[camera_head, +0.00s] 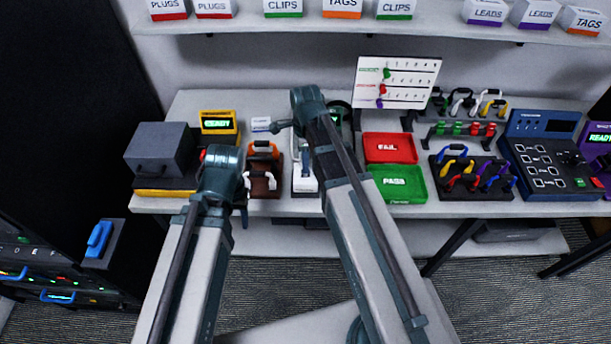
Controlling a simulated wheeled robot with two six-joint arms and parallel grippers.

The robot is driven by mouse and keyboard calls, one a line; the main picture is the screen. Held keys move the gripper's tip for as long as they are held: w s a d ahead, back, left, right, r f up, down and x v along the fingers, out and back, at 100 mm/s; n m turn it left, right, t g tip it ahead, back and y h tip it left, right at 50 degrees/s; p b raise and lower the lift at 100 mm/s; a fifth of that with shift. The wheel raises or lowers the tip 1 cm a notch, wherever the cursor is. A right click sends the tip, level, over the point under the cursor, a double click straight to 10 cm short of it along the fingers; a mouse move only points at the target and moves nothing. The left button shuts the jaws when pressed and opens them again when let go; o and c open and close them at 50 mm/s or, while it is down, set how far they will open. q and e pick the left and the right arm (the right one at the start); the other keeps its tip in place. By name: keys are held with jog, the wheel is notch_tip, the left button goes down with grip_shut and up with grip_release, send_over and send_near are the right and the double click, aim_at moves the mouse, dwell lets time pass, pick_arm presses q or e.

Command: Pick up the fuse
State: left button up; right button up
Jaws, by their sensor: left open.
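I cannot pick out a fuse for certain. My left gripper (243,190) is small and mostly hidden behind the arm's end, open, beside this fixture's left edge. My right arm reaches higher, over a white device (304,178).
A grey box (159,148) and a yellow READY display (218,122) stand at the left. A red FAIL tray (390,148), a green PASS tray (398,184), a rack of coloured cables (472,186) and a blue console (553,160) fill the right. A shelf (350,29) runs above.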

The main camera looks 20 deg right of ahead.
notch_tip(320, 180, down, 3)
jog(key=shift+f+b, duration=0.2)
jog(key=shift+b, duration=1.05)
pick_arm(q)
notch_tip(320, 180, down, 3)
jog(key=shift+f, duration=0.15)
pick_arm(e)
jog(key=shift+r, duration=0.1)
grip_shut()
jog(key=shift+r, duration=0.1)
